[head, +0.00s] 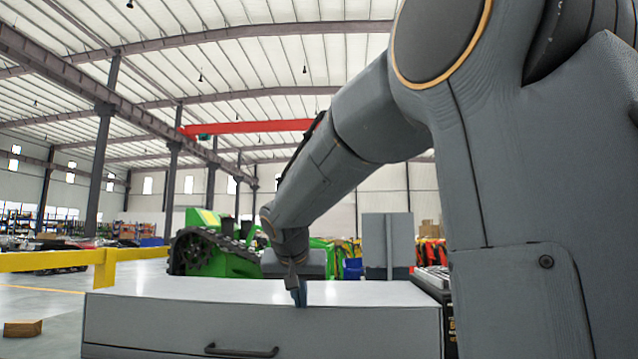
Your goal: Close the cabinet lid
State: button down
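A grey cabinet (390,325) stands in front of me in the head view, cut off by the bottom edge. Its flat, light top (180,288) lies level and looks shut, though I cannot tell whether a small gap remains. A black bar handle (241,351) is on the front face. My gripper (299,296) points down at the cabinet's top front edge, near the middle. I cannot tell whether it touches the edge. The fingers look narrow and close together, but their opening is too small to judge. No held object shows. My arm hides part of the right side.
A yellow rail (60,262) runs at the left. A green tracked carrier (225,250) stands behind the cabinet. A grey upright cabinet (388,243) and coloured goods stand farther back. A dark item (434,282) is beside the cabinet's right end. A brown box (22,328) lies on the left floor.

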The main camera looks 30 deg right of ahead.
jog(key=shift+s+f+g, duration=0.15)
jog(key=shift+s+f, duration=0.05)
jog(key=shift+f, duration=0.6)
jog(key=shift+s+f+g, duration=0.15)
jog(key=shift+s+f, duration=0.05)
jog(key=shift+f, duration=0.55)
notch_tip(320, 180, up, 6)
jog(key=p, duration=0.3)
jog(key=s+a+f+b, duration=0.1)
jog(key=s+a+f, duration=0.1)
jog(key=s+a, duration=0.3)
jog(key=shift+s+a+f, duration=0.3)
jog(key=shift+s+f, duration=0.05)
jog(key=shift+s, duration=0.8)
